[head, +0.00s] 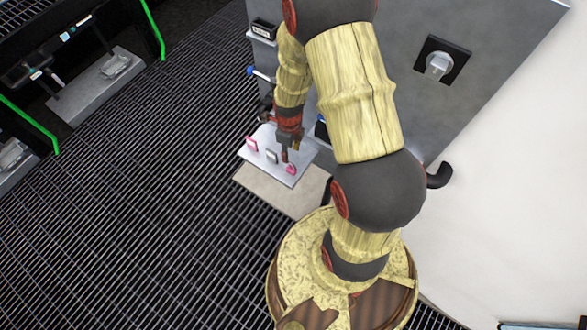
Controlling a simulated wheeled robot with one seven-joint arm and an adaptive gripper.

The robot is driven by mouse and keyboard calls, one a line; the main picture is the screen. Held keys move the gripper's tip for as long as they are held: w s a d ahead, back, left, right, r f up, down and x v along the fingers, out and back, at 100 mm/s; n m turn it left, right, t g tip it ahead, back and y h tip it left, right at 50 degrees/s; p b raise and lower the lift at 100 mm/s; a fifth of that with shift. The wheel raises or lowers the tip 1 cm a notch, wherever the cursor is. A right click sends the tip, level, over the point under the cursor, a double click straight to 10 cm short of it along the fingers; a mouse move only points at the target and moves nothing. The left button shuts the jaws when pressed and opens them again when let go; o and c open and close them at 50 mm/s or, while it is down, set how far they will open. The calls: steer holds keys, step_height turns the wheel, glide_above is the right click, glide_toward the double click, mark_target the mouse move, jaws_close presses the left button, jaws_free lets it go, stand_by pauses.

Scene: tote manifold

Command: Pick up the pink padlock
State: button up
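A small light metal tray (277,177) lies near the foot of the grey cabinet and holds several small items. A pink item (251,144) stands at its left end, and a deeper pink item (291,169) is near its right front corner. Both are padlock-sized, but they are too small for me to tell which is the pink padlock. My gripper (286,157) points down over the tray, close to the deeper pink item and right of a pale grey item (271,156). Its fingers are too small and dark to show whether they are open or touching anything.
The grey cabinet (480,115) rises behind the tray, with a socket (438,65) on its face. A small box (263,29) and a blue-ended handle (251,71) stick out from its left edge. A beige slab (300,203) lies below the tray. Open grating (140,200) spreads left.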

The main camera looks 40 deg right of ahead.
steer(key=m+b, duration=0.1)
steer(key=m, duration=0.1)
glide_above(292, 168)
step_height(292, 168, down, 6)
steer(key=shift+s+d+r, duration=0.1)
steer(key=shift+w+f+b, duration=0.2)
steer(key=shift+f+b, duration=1.35)
steer(key=shift+f, duration=1.25)
steer(key=shift+a+r, duration=0.1)
steer(key=shift+a, duration=0.1)
jaws_close()
